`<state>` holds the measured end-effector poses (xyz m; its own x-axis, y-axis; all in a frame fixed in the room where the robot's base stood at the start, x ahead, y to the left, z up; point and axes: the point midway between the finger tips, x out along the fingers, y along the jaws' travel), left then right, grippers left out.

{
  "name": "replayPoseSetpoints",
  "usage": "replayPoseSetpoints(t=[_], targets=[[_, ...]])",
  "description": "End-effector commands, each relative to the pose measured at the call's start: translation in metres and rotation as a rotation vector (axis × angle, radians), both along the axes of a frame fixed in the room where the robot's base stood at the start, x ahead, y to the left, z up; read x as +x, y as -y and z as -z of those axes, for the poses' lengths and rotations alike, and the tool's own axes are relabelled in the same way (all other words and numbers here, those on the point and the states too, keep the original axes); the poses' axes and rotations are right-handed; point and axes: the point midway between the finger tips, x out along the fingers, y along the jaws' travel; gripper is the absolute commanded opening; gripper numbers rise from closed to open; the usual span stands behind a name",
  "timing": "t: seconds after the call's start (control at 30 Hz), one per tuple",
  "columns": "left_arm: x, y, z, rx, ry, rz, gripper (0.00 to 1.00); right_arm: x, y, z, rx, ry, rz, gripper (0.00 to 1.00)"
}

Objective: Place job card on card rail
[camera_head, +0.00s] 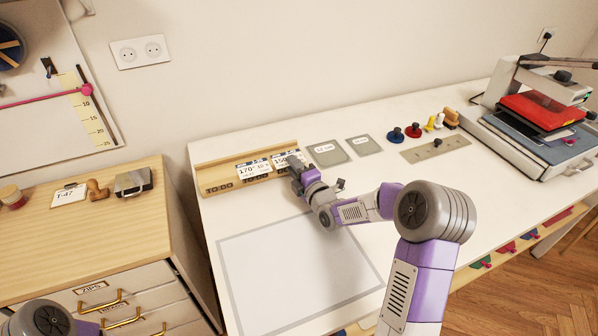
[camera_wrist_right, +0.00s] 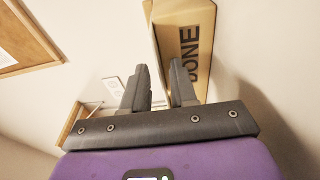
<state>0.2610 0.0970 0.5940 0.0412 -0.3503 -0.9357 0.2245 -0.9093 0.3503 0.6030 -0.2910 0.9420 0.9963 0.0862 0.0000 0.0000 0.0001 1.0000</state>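The wooden card rail (camera_head: 226,164) lies along the back left of the white table. Two white printed cards stand in it, one reading 170 (camera_head: 254,169) and one reading 150 (camera_head: 284,161). My right gripper (camera_head: 294,166) is at the right end of the rail, close beside the 150 card; I cannot tell whether it touches it. In the wrist view my right gripper (camera_wrist_right: 161,88) has its fingers apart with nothing seen between them, and the rail's end marked DONE (camera_wrist_right: 189,50) is close by. My left gripper is out of view.
Another card, marked T-47 (camera_head: 69,195), lies on the wooden cabinet (camera_head: 115,210) at left. Grey plates (camera_head: 328,154) lie right of the rail. A heat press (camera_head: 535,110) stands at far right. A grey-bordered mat (camera_head: 290,270) in front is clear.

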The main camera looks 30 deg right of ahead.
Motion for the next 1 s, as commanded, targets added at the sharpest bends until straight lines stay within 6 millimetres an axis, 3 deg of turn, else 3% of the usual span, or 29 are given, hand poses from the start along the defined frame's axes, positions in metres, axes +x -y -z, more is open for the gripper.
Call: replayPoseSetpoints(t=[0.17,0.63,0.8,1.0], targets=[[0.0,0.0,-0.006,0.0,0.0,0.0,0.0,-0.012,0.001,-0.003,-0.001,-0.002,0.0,0.27],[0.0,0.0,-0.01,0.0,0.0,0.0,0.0,-0.103,0.01,-0.003,-0.001,-0.001,0.002,0.27],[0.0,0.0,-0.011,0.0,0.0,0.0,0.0,-0.117,0.011,-0.003,0.0,0.0,0.001,0.27],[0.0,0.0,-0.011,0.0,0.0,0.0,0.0,-0.12,0.011,-0.002,0.0,0.0,0.001,0.27]])
